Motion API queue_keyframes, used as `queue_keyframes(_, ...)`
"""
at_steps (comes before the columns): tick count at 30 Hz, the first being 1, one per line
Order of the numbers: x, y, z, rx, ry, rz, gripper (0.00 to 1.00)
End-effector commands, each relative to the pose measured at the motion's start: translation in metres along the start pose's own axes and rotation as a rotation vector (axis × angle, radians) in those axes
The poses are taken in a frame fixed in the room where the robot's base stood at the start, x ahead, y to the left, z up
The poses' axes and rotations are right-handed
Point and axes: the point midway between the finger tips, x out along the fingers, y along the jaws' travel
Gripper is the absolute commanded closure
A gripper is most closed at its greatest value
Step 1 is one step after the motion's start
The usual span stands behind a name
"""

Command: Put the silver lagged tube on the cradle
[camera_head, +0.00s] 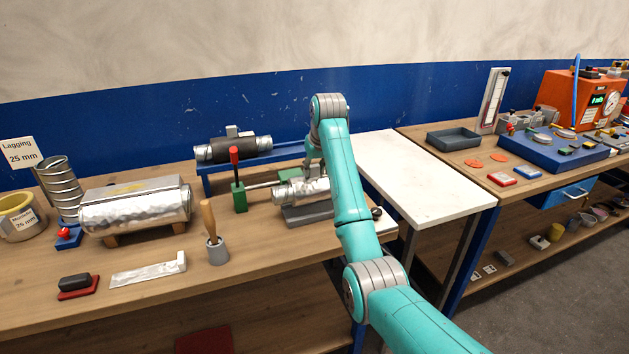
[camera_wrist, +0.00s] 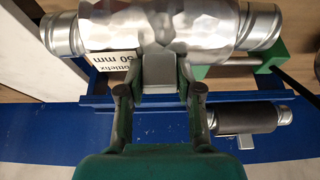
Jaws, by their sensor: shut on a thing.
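The silver lagged tube (camera_head: 300,189) has a crinkled shiny jacket and bare metal ends. It lies level below my gripper (camera_head: 314,167), partly hidden by my arm. In the wrist view the tube (camera_wrist: 160,30) runs across the top of the picture, with a grey block on its side between the fingers of my gripper (camera_wrist: 160,88). My gripper is shut on the tube at this block. A dark grey cradle (camera_head: 303,217) shows directly under the tube in the head view. I cannot tell whether the tube touches it.
A black lagged tube (camera_head: 236,148) rests on a blue rack (camera_head: 206,182) behind. A green stand (camera_head: 239,197) with a red handle is close at the left. A wooden-handled tool in a grey cup (camera_head: 217,251) and a large silver jacket (camera_head: 135,208) stand further left. A white tabletop (camera_head: 415,178) is clear.

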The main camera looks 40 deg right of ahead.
Motion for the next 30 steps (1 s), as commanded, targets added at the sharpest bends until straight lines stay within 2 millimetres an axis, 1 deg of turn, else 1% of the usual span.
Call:
queue_keyframes(6,0.024,0.0,0.011,0.0,-0.001,0.0,1.0)
queue_keyframes(9,0.031,0.0,0.014,0.0,0.002,0.0,1.0)
queue_keyframes(20,0.034,0.0,0.015,0.0,0.001,0.0,1.0)
queue_keyframes(21,0.034,0.0,0.015,0.0,0.0,0.0,0.58)
queue_keyframes(23,0.034,0.0,0.015,0.0,0.0,0.0,0.43)
queue_keyframes(24,0.034,0.0,0.015,0.0,0.0,0.0,0.4)
queue_keyframes(30,0.034,0.0,0.015,0.0,0.0,0.0,0.4)
